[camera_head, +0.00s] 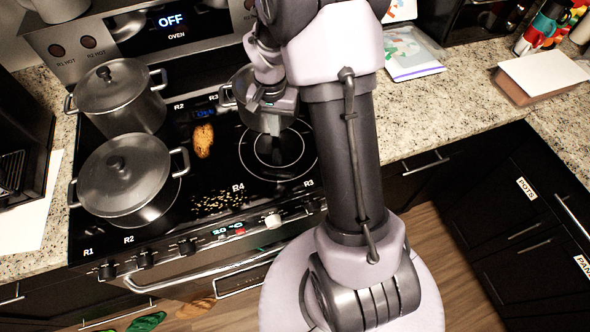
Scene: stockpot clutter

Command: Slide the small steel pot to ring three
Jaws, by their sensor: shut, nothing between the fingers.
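The small steel pot (240,88) stands at the back right of the black cooktop. A side handle (227,97) shows on its left. My gripper (272,125) is shut and empty at the pot's front right side, hiding much of it; I cannot tell whether they touch. A ringed burner (278,155) lies bare in front of the pot, with an R3 label (309,183) at its front right and an R4 label (238,187) at its front left. Another R3 label (213,98) is left of the pot.
Two larger lidded steel pots, one at the back left (122,105) and one at the front left (125,185), fill the cooktop's left side. A brown food piece (203,140) and scattered crumbs (218,203) lie in the middle. Control knobs (187,247) line the front edge.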

